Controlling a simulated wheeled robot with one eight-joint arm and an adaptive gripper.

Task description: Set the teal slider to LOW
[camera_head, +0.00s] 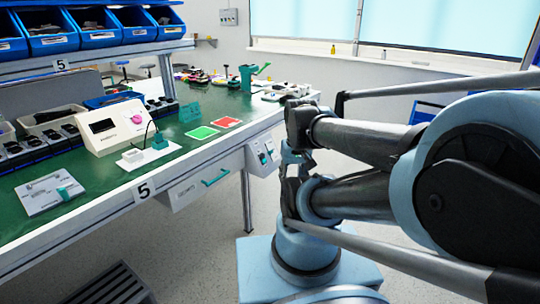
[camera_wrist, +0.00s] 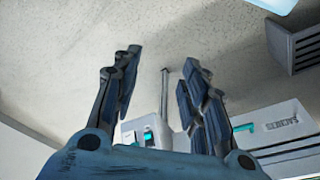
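A light plate (camera_head: 42,195) lies flat at the near left of the green table, with a small teal slider knob (camera_head: 66,193) at its right side. Its markings are too small to read. A white base farther along the table carries a teal part (camera_head: 160,141). My gripper (camera_wrist: 163,72) is open and empty, its two fingers apart over the floor in the wrist view. In the head view my arm stands beyond the table's right edge, well away from the plate. The plate does not show in the wrist view.
A white drawer with a teal handle (camera_head: 215,177) and a switch box (camera_head: 263,156) hang under the table edge; the handle also shows in the wrist view (camera_wrist: 244,128). A white meter box (camera_head: 115,125), red and green cards (camera_head: 202,133) and bins occupy the table.

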